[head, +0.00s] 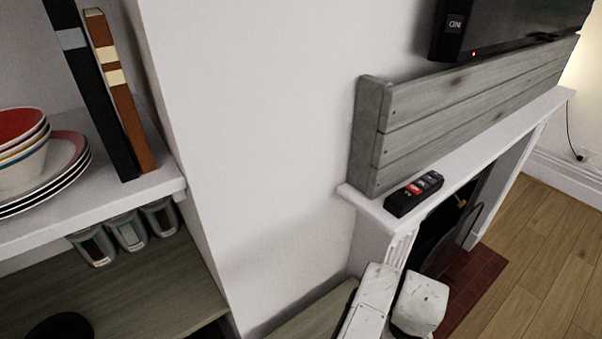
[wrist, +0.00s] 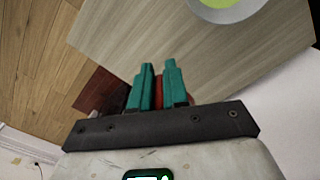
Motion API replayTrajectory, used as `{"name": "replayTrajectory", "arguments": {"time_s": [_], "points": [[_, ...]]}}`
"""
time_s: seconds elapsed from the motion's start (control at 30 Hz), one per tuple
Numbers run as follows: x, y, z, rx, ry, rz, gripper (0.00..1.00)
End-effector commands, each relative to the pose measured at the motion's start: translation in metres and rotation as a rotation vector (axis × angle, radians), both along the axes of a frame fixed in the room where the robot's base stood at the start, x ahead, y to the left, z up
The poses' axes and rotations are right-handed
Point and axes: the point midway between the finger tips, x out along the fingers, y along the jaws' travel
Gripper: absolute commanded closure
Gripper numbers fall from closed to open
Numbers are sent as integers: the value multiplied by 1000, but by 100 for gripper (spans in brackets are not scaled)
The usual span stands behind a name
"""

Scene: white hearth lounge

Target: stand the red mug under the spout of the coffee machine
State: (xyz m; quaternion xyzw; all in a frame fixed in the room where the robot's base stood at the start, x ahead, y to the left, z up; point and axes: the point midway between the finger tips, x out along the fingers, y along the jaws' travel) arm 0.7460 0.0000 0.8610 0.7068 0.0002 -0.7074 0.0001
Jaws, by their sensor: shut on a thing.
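My gripper (wrist: 155,85) shows in the wrist view with its two teal fingers close together. It is shut on a red thing (wrist: 189,84), taken to be the red mug, of which only thin red slivers show behind and between the fingers. Its handle, its rim and its tilt are hidden. A pale wooden surface (wrist: 190,45) lies beyond the fingertips. I cannot tell whether the mug touches it. In the head view the gripper and the mug are out of sight; only white links of my arm show at the bottom. No coffee machine or spout can be made out.
A white round dish with a green inside (wrist: 228,8) stands on the wooden surface. In the head view, a shelf (head: 60,222) at left holds stacked dishes and books (head: 120,90), with three grey containers (head: 127,230) below. A white mantel (head: 480,150) with a dark remote (head: 413,193) is at right.

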Motion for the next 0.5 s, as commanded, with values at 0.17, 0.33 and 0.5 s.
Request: {"name": "replayTrajectory", "arguments": {"time_s": [0.17, 0.33, 0.5], "points": [[0, 0, -18, -2, 0, 2, 100], [0, 0, -45, -2, 1, 2, 100], [0, 0, -65, -1, 0, 2, 100]]}}
